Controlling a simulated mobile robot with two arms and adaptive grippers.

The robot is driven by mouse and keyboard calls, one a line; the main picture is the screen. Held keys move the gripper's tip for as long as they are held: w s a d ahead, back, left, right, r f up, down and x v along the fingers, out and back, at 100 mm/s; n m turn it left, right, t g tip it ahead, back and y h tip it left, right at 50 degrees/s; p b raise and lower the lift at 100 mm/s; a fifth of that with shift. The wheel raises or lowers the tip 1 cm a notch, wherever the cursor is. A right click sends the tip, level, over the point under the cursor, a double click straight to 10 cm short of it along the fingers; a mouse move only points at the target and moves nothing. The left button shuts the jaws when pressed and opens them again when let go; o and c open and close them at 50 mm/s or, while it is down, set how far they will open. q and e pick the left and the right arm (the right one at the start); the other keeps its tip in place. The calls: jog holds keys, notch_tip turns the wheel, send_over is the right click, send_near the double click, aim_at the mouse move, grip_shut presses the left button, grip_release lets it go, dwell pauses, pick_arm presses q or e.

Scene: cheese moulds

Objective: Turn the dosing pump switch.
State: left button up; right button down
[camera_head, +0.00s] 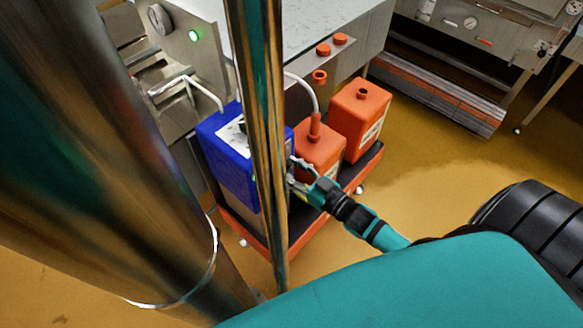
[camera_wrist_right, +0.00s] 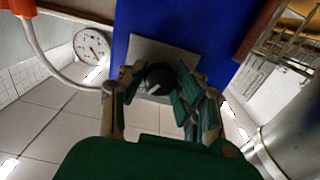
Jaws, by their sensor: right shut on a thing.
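The blue dosing pump (camera_head: 222,150) stands on a low orange cart, partly hidden by a metal pole in the head view. In the right wrist view the blue pump face (camera_wrist_right: 138,28) carries a grey plate (camera_wrist_right: 190,50) with a round black switch (camera_wrist_right: 158,76). A pale mark shows on the switch, but its exact setting is hard to read. My right gripper (camera_head: 297,178) reaches the pump's right side. In the right wrist view its fingers (camera_wrist_right: 157,80) are shut on the switch from both sides. My left gripper is not in view.
Two orange canisters (camera_head: 363,108) (camera_head: 318,152) stand on the cart (camera_head: 262,238) right of the pump; a hose runs into the nearer one. A steel machine with a green lamp (camera_head: 194,35) stands behind. The yellow floor (camera_head: 430,170) at right is clear.

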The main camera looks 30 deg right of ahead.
jog(key=n+p, duration=0.1)
jog(key=n, duration=0.4)
jog(key=shift+n, duration=0.4)
jog(key=n, duration=0.6)
jog(key=shift+d, duration=0.1)
dwell(0.3)
jog(key=c, duration=0.9)
grip_release()
jog(key=shift+c, duration=0.2)
jog(key=v, duration=1.2)
dwell(3.4)
